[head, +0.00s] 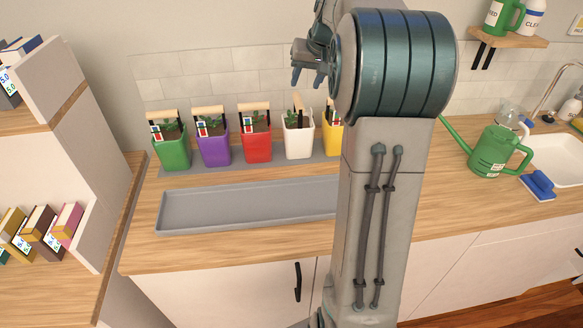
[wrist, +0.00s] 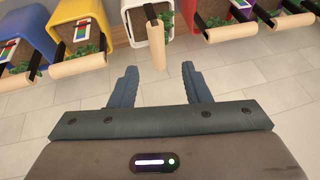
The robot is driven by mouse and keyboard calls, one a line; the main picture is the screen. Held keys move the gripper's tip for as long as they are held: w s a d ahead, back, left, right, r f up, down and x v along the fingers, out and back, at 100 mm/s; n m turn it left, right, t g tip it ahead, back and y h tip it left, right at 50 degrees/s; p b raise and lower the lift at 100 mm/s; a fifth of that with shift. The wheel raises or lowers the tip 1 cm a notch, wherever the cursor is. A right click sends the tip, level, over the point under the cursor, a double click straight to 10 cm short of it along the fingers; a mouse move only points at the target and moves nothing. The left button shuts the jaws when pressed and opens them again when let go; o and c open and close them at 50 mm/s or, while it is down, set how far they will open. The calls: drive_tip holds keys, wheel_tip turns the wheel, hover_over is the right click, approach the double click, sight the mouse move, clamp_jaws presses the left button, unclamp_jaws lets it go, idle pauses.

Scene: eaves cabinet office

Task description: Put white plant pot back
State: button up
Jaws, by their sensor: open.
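The white plant pot (head: 298,143) stands upright in a row of coloured pots on a grey strip along the back wall. Its wooden handle points a different way from the other handles. My gripper (head: 308,82) is open and empty, above and apart from the white pot, in front of the wall tiles. In the wrist view the white pot (wrist: 131,25) is at the top middle, with its handle hanging down between and beyond the open fingers (wrist: 159,68). The fingers do not visibly touch it.
Green (head: 171,153), purple (head: 214,151), red (head: 256,148) and yellow (head: 331,139) pots stand beside it; a blue pot (wrist: 42,32) shows in the wrist view. An empty grey tray (head: 245,207) lies in front. A green watering can (head: 492,155) and sink (head: 557,155) are at right.

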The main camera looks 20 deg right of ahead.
drive_tip(key=s+a+f+n, duration=0.1)
drive_tip(key=s+a+f, duration=0.2)
drive_tip(key=s+a, duration=0.3)
drive_tip(key=s+a+f+n+g, duration=0.1)
drive_tip(key=s+a+f, duration=0.2)
drive_tip(key=s, duration=1.1)
drive_tip(key=s+a+f+n+g, duration=0.1)
drive_tip(key=s+a+f, duration=0.1)
drive_tip(key=s+a, duration=0.7)
drive_tip(key=shift+s+a+f+n+h, duration=0.3)
drive_tip(key=shift+s+f+h, duration=0.1)
drive_tip(key=shift+s, duration=0.25)
